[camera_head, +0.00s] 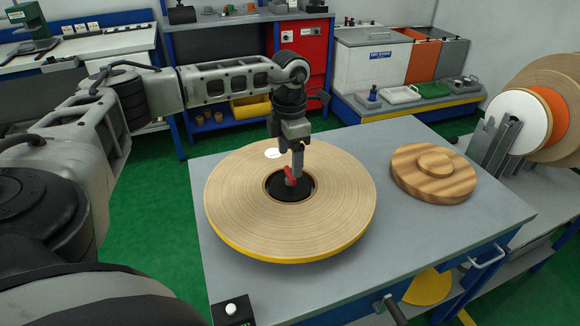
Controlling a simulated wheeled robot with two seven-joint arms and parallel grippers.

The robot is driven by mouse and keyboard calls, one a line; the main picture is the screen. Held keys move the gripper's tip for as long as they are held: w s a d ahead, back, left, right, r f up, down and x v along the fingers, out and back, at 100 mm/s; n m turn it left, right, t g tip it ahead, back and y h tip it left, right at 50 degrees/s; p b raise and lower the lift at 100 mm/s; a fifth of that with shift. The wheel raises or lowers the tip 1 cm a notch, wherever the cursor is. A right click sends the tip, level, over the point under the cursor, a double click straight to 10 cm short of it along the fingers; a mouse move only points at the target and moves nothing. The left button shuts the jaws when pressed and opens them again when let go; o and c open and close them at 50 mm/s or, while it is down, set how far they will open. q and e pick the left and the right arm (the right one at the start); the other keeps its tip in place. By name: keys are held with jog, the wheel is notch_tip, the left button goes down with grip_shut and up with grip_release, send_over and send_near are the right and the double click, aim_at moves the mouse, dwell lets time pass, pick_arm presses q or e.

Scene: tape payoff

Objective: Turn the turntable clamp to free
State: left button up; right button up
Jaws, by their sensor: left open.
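The turntable clamp is a small red lever (289,178) on the black hub (284,192) in the middle of the large tape roll (330,215). A yellow rim (290,260) shows under the front of the roll. My left arm comes in from the left, and my left gripper (295,178) points straight down over the hub. Its jaws are open at the red lever and hide part of it. I cannot tell whether they touch it.
The roll lies on a grey table (410,240). A round wooden piece (433,180) sits to its right, and a black box with a white button (231,309) is at the front left. More rolls (545,120) stand at far right. The table's front right is clear.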

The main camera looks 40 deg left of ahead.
aim_at(290, 172)
pick_arm(q)
jog(key=shift+f, duration=2)
jog(key=c, duration=1)
